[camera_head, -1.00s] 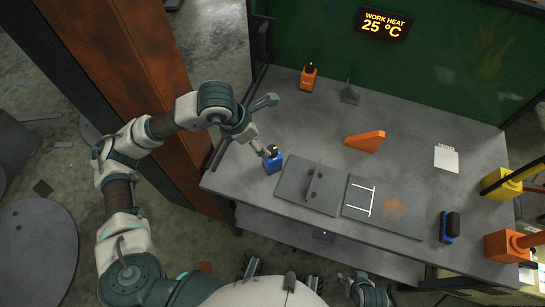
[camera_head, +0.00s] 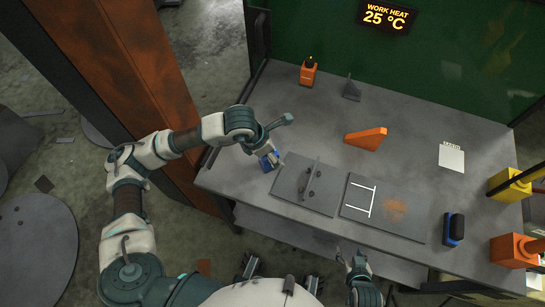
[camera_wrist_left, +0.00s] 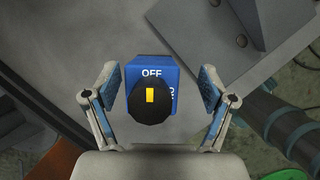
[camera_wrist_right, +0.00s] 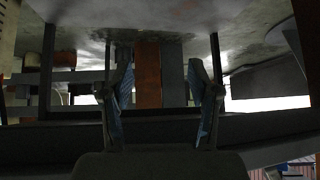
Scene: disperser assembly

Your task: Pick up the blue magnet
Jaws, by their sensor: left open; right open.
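The blue magnet (camera_head: 265,165), a blue box with a black knob, stands at the table's left front corner, partly hidden by my left gripper (camera_head: 271,156). In the left wrist view the magnet (camera_wrist_left: 151,72) shows "OFF" on its face and a yellow mark on the knob. My left gripper (camera_wrist_left: 158,88) is open there, one finger on each side of the magnet with a gap on both sides. My right gripper (camera_head: 349,260) is open and empty, below the table's front edge. The right wrist view shows its two fingers apart (camera_wrist_right: 160,88).
Right of the magnet lie a grey plate (camera_head: 288,188) with a raised bracket and a marked plate (camera_head: 365,222). A blue block with a black top (camera_head: 454,228) stands at the right. An orange wedge (camera_head: 366,139) and an orange box (camera_head: 308,72) stand farther back.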

